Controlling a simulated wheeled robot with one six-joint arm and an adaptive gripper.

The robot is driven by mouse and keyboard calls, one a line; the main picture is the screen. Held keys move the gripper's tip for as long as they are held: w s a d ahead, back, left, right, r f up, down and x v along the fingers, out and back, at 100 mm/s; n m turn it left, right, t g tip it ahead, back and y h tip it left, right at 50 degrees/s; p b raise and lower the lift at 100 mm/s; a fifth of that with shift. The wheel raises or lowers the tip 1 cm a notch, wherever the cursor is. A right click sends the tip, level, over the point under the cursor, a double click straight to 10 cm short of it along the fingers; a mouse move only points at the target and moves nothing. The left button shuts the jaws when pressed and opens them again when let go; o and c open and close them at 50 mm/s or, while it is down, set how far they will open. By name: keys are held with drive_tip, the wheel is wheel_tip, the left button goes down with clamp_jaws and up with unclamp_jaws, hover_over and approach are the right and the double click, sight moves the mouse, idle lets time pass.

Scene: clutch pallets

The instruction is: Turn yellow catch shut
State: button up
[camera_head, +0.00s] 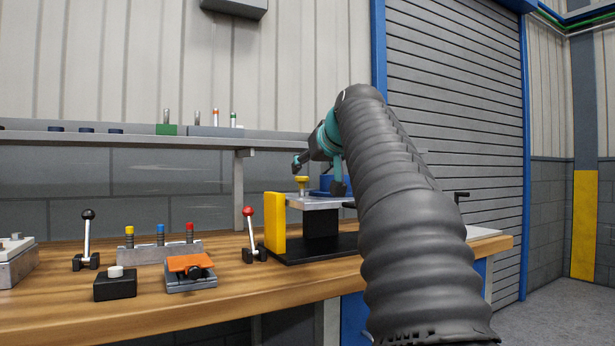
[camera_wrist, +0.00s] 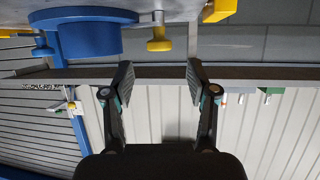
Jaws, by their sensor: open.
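A yellow catch (camera_head: 302,180) stands on the light plate of the fixture, beside a blue round part (camera_head: 328,184). In the wrist view a yellow catch (camera_wrist: 159,40) hangs from a thin stem at the plate, with the blue round part (camera_wrist: 88,34) to its left.
Other yellow pieces show in the wrist view at right (camera_wrist: 220,10) and left (camera_wrist: 42,50). A yellow upright block (camera_head: 275,222) flanks the fixture. A red-knobbed lever (camera_head: 250,230) stands left of it on the wooden bench (camera_head: 240,288). A shelf (camera_head: 110,137) runs behind.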

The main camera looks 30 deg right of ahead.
hover_over(304, 197)
drive_tip(key=shift+s+a+f, duration=0.1)
drive_tip(key=shift+s+f, duration=0.15)
drive_tip(key=shift+f, duration=0.25)
drive_tip(key=shift+s+f, duration=0.2)
drive_tip(key=shift+f, duration=0.3)
drive_tip(key=shift+c, duration=0.3)
clamp_jaws()
